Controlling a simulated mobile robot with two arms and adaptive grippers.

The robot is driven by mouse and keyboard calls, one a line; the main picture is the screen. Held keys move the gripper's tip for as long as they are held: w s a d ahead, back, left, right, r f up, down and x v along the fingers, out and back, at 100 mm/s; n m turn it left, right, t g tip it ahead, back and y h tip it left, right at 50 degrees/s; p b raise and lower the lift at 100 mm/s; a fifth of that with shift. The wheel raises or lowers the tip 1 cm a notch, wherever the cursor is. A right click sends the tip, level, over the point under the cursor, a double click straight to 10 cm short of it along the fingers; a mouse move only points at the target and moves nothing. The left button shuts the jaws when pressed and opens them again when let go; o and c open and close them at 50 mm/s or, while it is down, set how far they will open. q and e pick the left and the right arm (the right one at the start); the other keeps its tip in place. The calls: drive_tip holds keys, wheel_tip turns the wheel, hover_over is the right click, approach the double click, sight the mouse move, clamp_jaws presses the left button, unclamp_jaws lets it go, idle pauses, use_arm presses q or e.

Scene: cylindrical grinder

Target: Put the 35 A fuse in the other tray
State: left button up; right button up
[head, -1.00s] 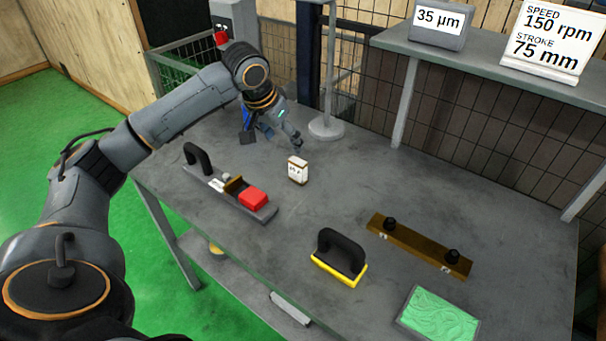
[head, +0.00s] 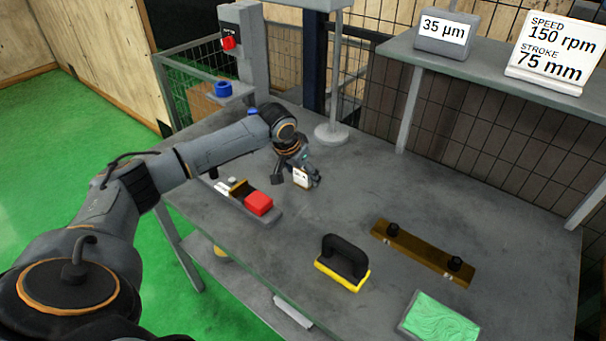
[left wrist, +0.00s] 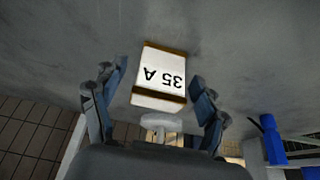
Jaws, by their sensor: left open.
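The 35 A fuse (head: 301,178) is a small white block with brown ends, standing on the grey table. In the left wrist view the fuse (left wrist: 159,75) shows its "35 A" label upside down. My left gripper (head: 297,181) is at the fuse, with its arm coming over the table from the left. In the left wrist view its open fingers (left wrist: 157,98) are on either side of the fuse, with gaps visible. I cannot clearly make out which thing is a tray. My right gripper is not in view.
A long grey base with a red block (head: 258,203) lies in front of the gripper. A yellow block with a black handle (head: 343,262), a brown bar with black knobs (head: 423,250) and a green patterned pad (head: 440,319) lie rightward. The table's back right is clear.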

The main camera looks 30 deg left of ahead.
use_arm(q)
drive_tip(key=shift+w+f, duration=0.15)
drive_tip(key=shift+f, duration=0.2)
drive_tip(key=shift+r, duration=0.1)
drive_tip(key=c, duration=1.4)
drive_tip(key=shift+c, duration=0.2)
drive_tip(key=shift+r, duration=0.1)
